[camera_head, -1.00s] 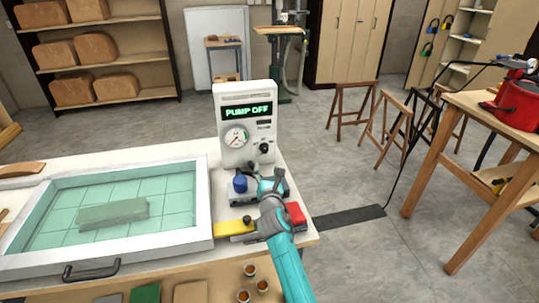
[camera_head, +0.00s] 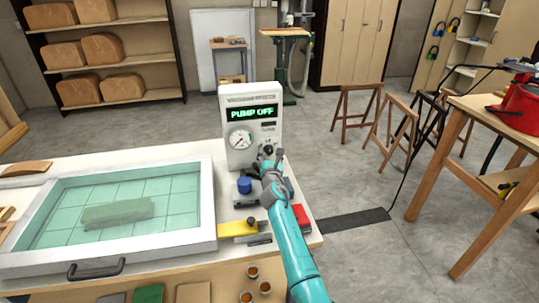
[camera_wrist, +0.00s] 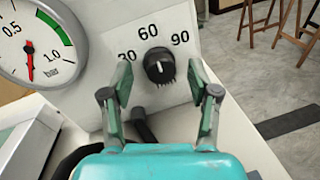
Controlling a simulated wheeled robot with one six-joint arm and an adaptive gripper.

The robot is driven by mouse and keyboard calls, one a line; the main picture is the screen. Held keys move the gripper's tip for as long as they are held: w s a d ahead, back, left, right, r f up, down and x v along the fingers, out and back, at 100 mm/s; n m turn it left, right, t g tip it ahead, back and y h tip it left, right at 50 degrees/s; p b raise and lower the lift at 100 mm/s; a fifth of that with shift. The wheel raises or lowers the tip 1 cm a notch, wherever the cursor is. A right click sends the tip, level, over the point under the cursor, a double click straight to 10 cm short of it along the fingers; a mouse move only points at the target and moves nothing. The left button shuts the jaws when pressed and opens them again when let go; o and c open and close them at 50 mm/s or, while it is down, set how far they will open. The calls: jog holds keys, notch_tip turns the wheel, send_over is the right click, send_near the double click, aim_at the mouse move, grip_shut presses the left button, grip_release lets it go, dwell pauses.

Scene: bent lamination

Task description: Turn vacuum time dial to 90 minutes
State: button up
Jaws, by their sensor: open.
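The vacuum time dial (camera_wrist: 159,66) is a black ribbed knob on the white pump unit's front face. Marks 30, 60 and 90 are printed around it, and its white pointer line stands upright toward 60. My gripper (camera_wrist: 160,88) is open in the wrist view, with one finger on each side just below the dial; I cannot tell whether either touches it. In the head view my gripper (camera_head: 266,153) is in front of the pump unit (camera_head: 237,165) and hides most of the dial. The display (camera_head: 252,113) reads PUMP OFF.
A pressure gauge (camera_wrist: 35,48) sits left of the dial, its needle pointing down near 0. The framed vacuum bed (camera_head: 208,205) is at left.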

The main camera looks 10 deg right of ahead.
jog(key=shift+w, duration=0.2)
grip_shut()
jog(key=shift+m, duration=0.3)
jog(key=m, duration=0.5)
jog(key=shift+d+r+m+g+y, duration=0.1)
jog(key=shift+r+m+g+y, duration=0.05)
jog(key=shift+m+g+y, duration=0.2)
jog(key=m, duration=0.4)
jog(key=shift+d+m+g+y, duration=0.1)
jog(key=shift+m+g+y, duration=0.15)
jog(key=shift+m+y, duration=0.1)
dwell(0.4)
